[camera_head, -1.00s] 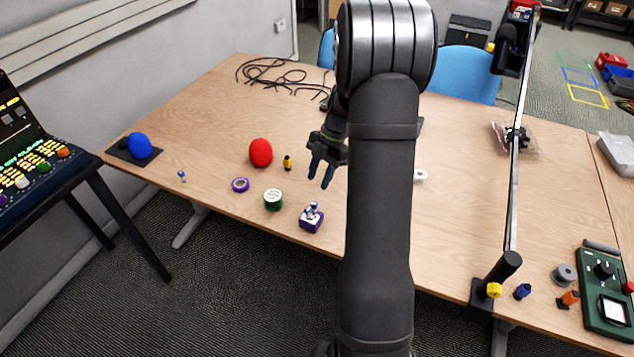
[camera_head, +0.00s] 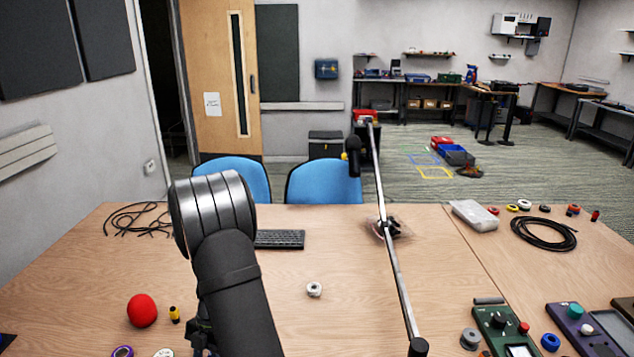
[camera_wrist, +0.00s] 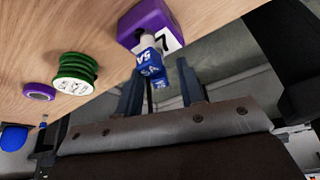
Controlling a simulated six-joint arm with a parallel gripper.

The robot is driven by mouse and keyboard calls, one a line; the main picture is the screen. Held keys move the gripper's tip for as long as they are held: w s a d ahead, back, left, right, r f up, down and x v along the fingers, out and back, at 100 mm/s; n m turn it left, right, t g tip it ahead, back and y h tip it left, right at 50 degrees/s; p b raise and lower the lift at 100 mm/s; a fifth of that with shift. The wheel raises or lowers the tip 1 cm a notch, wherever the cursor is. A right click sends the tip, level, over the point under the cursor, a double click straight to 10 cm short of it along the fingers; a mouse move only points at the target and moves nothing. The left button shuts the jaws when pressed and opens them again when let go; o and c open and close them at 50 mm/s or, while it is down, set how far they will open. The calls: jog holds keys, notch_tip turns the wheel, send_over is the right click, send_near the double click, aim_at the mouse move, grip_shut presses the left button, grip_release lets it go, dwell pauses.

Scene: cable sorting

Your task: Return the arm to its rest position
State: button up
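My gripper (camera_wrist: 158,90) is in the wrist view with its two dark fingers apart and nothing held between them. The fingers are hidden there.
A red ball (camera_head: 142,310) and a yellow-black piece (camera_head: 174,314) lie left of my arm. A green tape roll (camera_wrist: 75,72) and purple ring (camera_wrist: 39,91) lie near the block. A slanted pole (camera_head: 391,245) stands right.

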jog(key=shift+s+r, duration=0.1)
jog(key=shift+r, duration=1.3)
jog(key=shift+f, duration=0.15)
